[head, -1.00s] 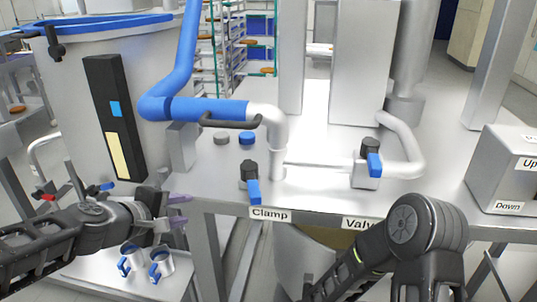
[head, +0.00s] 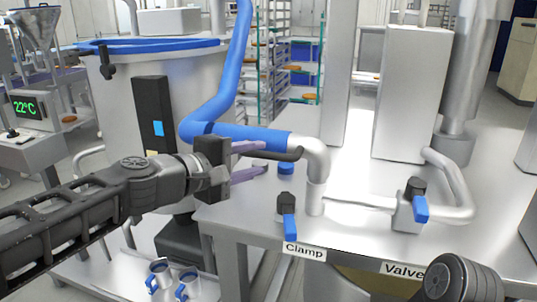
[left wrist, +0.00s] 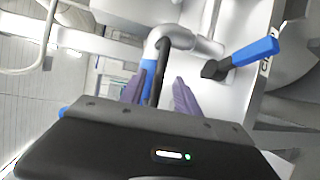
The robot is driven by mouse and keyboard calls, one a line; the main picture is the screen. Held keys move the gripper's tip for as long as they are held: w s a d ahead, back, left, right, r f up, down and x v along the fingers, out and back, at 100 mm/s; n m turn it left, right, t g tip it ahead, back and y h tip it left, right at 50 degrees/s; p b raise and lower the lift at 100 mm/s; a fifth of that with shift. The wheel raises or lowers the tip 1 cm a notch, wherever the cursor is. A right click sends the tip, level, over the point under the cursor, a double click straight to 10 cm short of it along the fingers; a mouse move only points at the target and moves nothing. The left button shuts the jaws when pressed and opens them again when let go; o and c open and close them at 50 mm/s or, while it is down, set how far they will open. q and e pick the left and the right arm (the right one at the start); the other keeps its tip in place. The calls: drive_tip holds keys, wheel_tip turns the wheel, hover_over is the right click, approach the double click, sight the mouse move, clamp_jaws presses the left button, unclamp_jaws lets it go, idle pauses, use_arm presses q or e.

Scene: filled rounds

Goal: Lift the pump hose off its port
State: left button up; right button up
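The pump hose (head: 232,130) is blue and ends in a pale elbow (head: 315,150) seated upright on its port at the table. A dark grab handle (head: 285,154) runs along the elbow end. The clamp (head: 288,208), with a black knob and blue lever, stands beside the port; its lever (left wrist: 256,50) also shows in the left wrist view. My left gripper (head: 262,158) is open at the near side of the handle. In the left wrist view the handle (left wrist: 160,72) appears between the spread purple fingers; contact cannot be told. My right gripper is out of view.
A valve (head: 412,207) with a blue lever sits on the pipe to the right. A large steel vessel (head: 125,85) with a blue rim stands behind my left arm. The table's front edge is labelled Clamp and Valve.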

sight(265, 156)
use_arm(q)
drive_tip(key=x, duration=0.5)
drive_tip(key=shift+c, duration=0.2)
clamp_jaws()
idle(1.1)
